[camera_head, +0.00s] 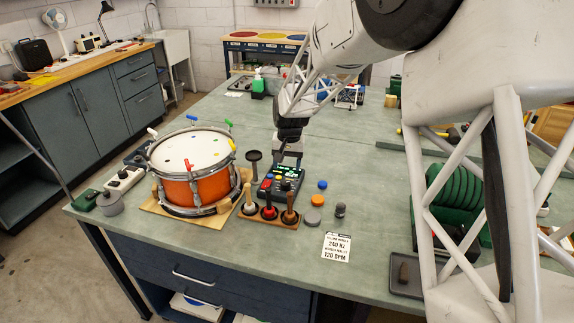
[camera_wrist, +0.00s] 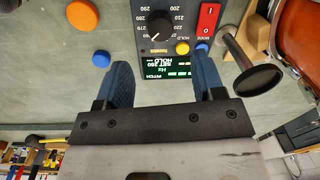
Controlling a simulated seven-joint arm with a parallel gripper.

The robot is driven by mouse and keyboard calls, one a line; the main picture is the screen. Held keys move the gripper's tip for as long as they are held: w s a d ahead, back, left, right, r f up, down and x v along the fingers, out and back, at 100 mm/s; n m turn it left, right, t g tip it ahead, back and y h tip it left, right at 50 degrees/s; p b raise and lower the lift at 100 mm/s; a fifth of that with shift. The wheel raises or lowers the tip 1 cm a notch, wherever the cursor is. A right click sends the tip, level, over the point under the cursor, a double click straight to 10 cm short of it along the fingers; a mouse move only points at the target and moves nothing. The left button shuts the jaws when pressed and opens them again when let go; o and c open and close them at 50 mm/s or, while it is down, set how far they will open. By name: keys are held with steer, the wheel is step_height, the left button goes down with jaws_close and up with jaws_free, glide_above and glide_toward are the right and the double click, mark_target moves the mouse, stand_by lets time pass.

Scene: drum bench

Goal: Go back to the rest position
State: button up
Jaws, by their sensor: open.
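The tuner (camera_wrist: 170,35) has a black knob, a red switch, small yellow and blue buttons and a lit display; part of the display shows between the fingers. In the head view the tuner (camera_head: 285,182) sits right of an orange drum (camera_head: 190,188) with a white head. I cannot tell whether the fingers touch the tuner.
A wooden rack (camera_head: 268,218) with several upright handled tools stands in front of the tuner. A dark round-topped stand (camera_head: 253,160) is close on the left. Blue, orange and grey discs lie to the right. A printed card (camera_head: 336,247) lies near the front edge. Bare bench lies farther back left.

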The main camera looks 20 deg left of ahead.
steer(key=shift+s+d+r, duration=0.1)
steer(key=shift+d+r, duration=0.3)
steer(key=shift+d, duration=0.1)
steer(key=s+d+r, duration=0.5)
steer(key=d, duration=0.3)
steer(key=s+d+r+m+t, duration=0.1)
steer(key=s+d+r, duration=0.4)
steer(key=d, duration=0.4)
steer(key=s+d+r, duration=0.5)
steer(key=d, duration=0.3)
steer(key=s+d, duration=0.5)
steer(key=s, duration=0.3)
steer(key=s+d+m+t, duration=0.1)
steer(key=s+d, duration=0.4)
steer(key=s, duration=0.4)
steer(key=s+d, duration=0.5)
steer(key=s, duration=0.4)
steer(key=shift+d+t+h, duration=0.4)
